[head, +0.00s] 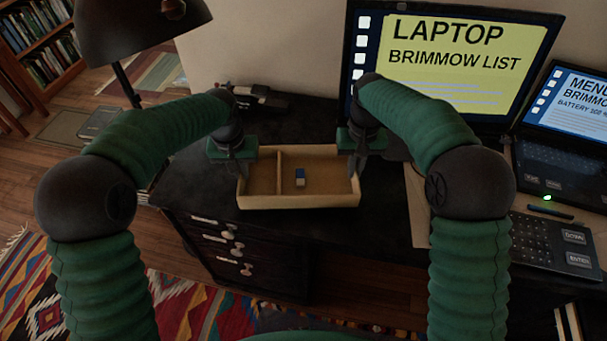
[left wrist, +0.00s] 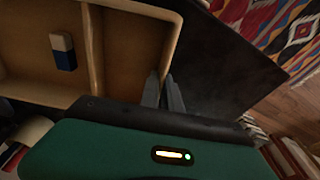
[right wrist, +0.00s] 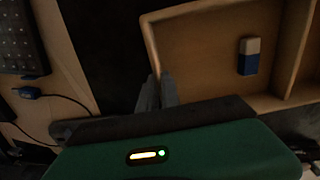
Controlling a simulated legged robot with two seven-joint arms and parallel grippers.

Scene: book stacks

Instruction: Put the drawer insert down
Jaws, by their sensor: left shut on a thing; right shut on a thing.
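The drawer insert (head: 300,201) is a shallow wooden tray with one divider, over the dark desk top in the head view. A blue and white eraser (head: 300,177) lies in its larger compartment. My left gripper (head: 240,172) is shut on the insert's left wall, and the left wrist view shows its fingers (left wrist: 163,92) at the rim. My right gripper (head: 354,168) is shut on the right wall, with its fingers (right wrist: 155,92) at the rim in the right wrist view. The insert looks about level. Whether its underside touches the desk is hidden.
The dark desk (head: 187,180) has a drawer unit (head: 225,245) below its front edge. A monitor (head: 455,65), a laptop (head: 570,115) and a keyboard (head: 555,240) stand at the right. A lamp (head: 130,30) stands at the back left. Some bare desk shows left of the insert.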

